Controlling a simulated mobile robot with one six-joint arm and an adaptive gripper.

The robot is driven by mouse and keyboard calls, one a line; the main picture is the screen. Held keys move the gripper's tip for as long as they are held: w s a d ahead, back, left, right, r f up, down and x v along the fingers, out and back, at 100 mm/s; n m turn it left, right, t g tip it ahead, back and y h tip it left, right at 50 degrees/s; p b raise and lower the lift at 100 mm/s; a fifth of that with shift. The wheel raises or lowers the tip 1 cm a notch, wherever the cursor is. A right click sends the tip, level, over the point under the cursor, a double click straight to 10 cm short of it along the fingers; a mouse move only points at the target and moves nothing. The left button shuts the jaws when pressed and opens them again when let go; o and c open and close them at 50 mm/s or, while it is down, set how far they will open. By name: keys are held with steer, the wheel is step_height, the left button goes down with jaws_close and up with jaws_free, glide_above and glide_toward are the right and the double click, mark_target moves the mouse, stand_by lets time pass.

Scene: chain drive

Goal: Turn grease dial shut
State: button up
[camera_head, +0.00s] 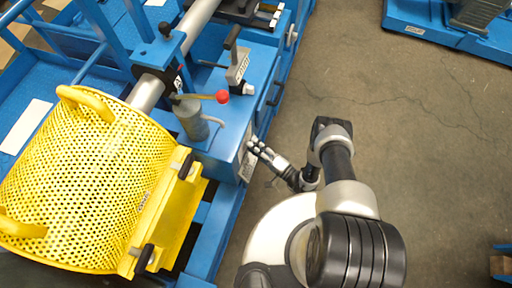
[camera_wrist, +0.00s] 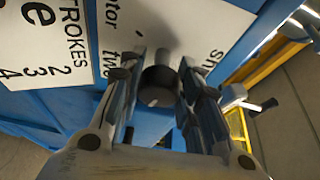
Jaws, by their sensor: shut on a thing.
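The grease dial (camera_wrist: 158,88) is a dark round knob on the blue machine's side, in the middle of the wrist view. A grey stub shows just beyond it. My gripper (camera_wrist: 161,70) has one finger on each side of the dial and is shut on it. In the head view my gripper (camera_head: 262,151) reaches the side of the blue machine (camera_head: 222,145) from the right. There the dial cannot be made out behind the fingers. White labels (camera_wrist: 146,30) with black print, partly cut off, lie behind the dial in the wrist view.
A yellow perforated guard (camera_head: 85,180) with handles fills the left of the head view. A grey cylinder (camera_head: 190,118) and a red-knobbed lever (camera_head: 222,97) stand on the machine above my gripper. Open concrete floor (camera_head: 400,110) lies to the right.

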steer(key=shift+n, duration=0.6)
steer(key=shift+t+y, duration=0.3)
steer(key=o, duration=1.1)
